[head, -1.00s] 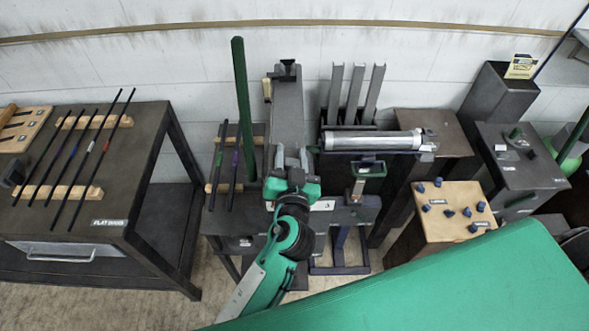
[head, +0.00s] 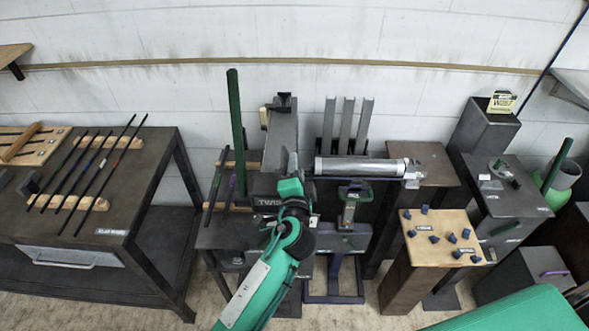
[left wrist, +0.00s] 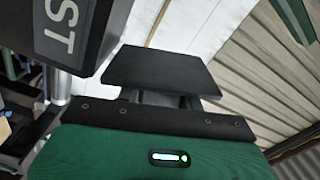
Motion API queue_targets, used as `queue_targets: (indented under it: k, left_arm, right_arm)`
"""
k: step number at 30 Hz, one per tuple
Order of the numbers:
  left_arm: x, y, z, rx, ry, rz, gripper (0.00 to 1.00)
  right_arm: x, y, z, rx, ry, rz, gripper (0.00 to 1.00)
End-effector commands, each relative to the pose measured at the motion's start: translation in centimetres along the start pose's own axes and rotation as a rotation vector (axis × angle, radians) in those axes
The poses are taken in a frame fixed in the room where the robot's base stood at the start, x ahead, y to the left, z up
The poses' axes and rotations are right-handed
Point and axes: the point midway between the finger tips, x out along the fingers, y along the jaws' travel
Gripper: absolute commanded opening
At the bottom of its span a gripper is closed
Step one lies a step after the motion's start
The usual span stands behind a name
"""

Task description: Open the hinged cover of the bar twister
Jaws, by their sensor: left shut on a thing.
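The bar twister (head: 284,128) stands in the middle of the head view, a long grey machine against the wall. Its dark cover (head: 264,186), with a label starting "TWIS", shows left of my gripper. Part of a dark labelled face, reading "ST", fills the upper left of the left wrist view (left wrist: 72,30). My left gripper (head: 288,163) is at the machine's front, beside the labelled face, its fingers close together on a part of the cover. The grasped spot is hidden, and the cover's exact angle is unclear. My right gripper is out of view.
A silver cylinder (head: 362,168) lies to the right, with upright grey bars behind. A wooden-topped stand (head: 440,238) with blue knobs is farther right. A table (head: 150,190) with several rods is left.

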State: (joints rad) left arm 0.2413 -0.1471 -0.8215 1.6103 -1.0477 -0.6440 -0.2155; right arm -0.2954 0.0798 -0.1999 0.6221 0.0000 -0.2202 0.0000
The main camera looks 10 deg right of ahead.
Motion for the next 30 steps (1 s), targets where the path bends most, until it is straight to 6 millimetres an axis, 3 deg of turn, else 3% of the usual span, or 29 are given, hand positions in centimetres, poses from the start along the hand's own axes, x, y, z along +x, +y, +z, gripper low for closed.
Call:
queue_targets:
  k: [15, 30]
  left_arm:
    - [0.0, 0.9, -1.2, 0.403, 0.002, -0.003, 0.00]
    - [0.0, 1.4, -1.4, 0.524, 0.002, -0.003, 0.00]
  right_arm:
    - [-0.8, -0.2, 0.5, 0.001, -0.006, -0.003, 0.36]
    - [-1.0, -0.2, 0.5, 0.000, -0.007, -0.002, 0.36]
